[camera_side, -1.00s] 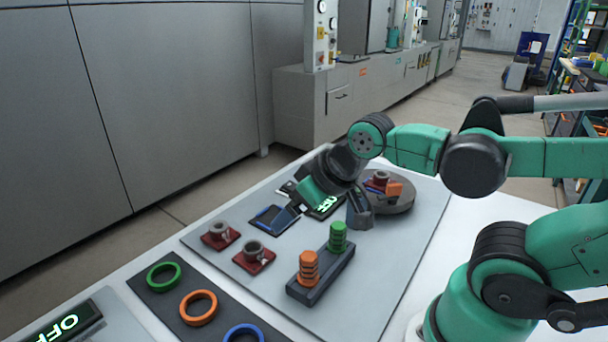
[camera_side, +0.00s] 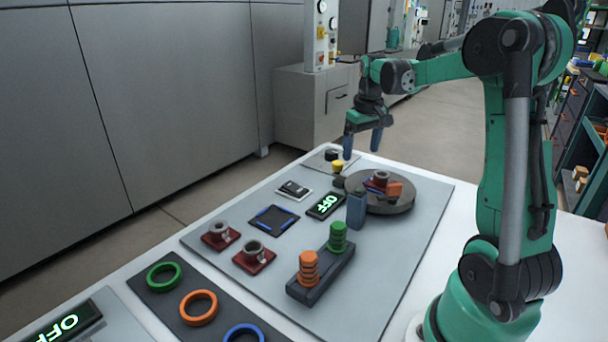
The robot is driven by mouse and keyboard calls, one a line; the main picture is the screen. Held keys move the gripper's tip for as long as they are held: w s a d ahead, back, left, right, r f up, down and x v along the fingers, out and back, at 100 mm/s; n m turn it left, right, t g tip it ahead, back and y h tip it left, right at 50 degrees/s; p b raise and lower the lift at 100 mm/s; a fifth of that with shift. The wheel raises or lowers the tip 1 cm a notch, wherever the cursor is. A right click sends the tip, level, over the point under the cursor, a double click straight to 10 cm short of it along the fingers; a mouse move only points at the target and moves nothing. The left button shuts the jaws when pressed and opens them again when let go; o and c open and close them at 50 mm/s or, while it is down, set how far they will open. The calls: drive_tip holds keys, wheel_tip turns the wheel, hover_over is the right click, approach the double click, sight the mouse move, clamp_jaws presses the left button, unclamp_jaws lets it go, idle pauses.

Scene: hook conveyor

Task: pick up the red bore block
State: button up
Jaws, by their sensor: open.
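Two red blocks, each with a grey round bore part on top, sit on the grey board: the left one (camera_side: 220,241) and the nearer one (camera_side: 254,263). A similar red piece with a grey ring (camera_side: 376,183) lies on the dark round turntable (camera_side: 398,206), beside an orange block (camera_side: 394,190). I cannot tell which of these is the red bore block. My gripper (camera_side: 362,146) is open and empty, pointing down, raised at the far end of the board behind the turntable. It is apart from all the red pieces.
A blue-grey post (camera_side: 356,211) stands by the turntable. A dark base (camera_side: 322,278) holds orange and green stacks. Coloured rings, including a green one (camera_side: 164,277), lie in front.

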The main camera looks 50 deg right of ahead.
drive_tip(key=m+g+y, duration=0.1)
hover_over(382, 172)
drive_tip(key=a, duration=0.1)
drive_tip(key=shift+s+a+f, duration=0.1)
drive_tip(key=shift+a+f, duration=0.1)
drive_tip(key=shift+f, duration=1.05)
drive_tip(key=shift+s+d+f, duration=0.1)
drive_tip(key=shift+d+f, duration=0.1)
drive_tip(key=shift+f, duration=2.65)
clamp_jaws()
